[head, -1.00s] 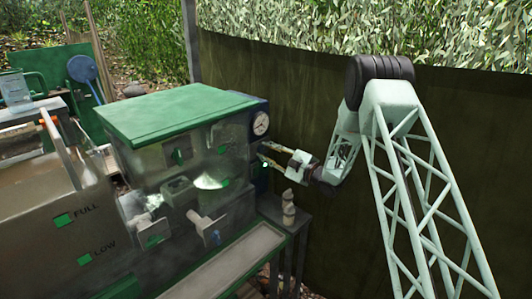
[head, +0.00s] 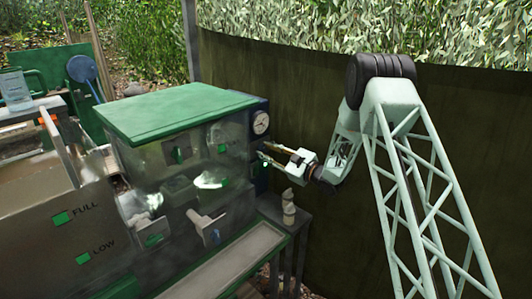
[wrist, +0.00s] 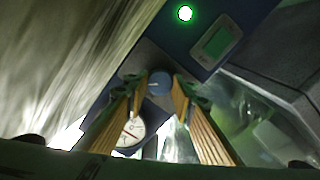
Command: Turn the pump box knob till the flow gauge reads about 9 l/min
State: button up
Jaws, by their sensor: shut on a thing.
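The pump box (head: 262,108) is a dark blue housing on the right side of the green-topped unit. The round white flow gauge (head: 261,122) is on its face, too small in the head view to read. In the wrist view the gauge (wrist: 130,131) is partly behind a finger and shows a reddish needle; its numbers are not legible. The blue knob (wrist: 160,84) sits between the fingertips of my gripper (wrist: 159,91). My gripper (head: 267,154) is shut on the knob, just below the gauge. The knob is not clearly visible in the head view.
The green-lidded clear tank (head: 180,115) stands left of my gripper. A dark fence (head: 430,115) is behind my arm.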

jog(key=shift+m, duration=2.3)
jog(key=o, duration=0.8)
jog(key=shift+o, duration=0.2)
jog(key=v, duration=1.2)
jog(key=shift+d, duration=0.1)
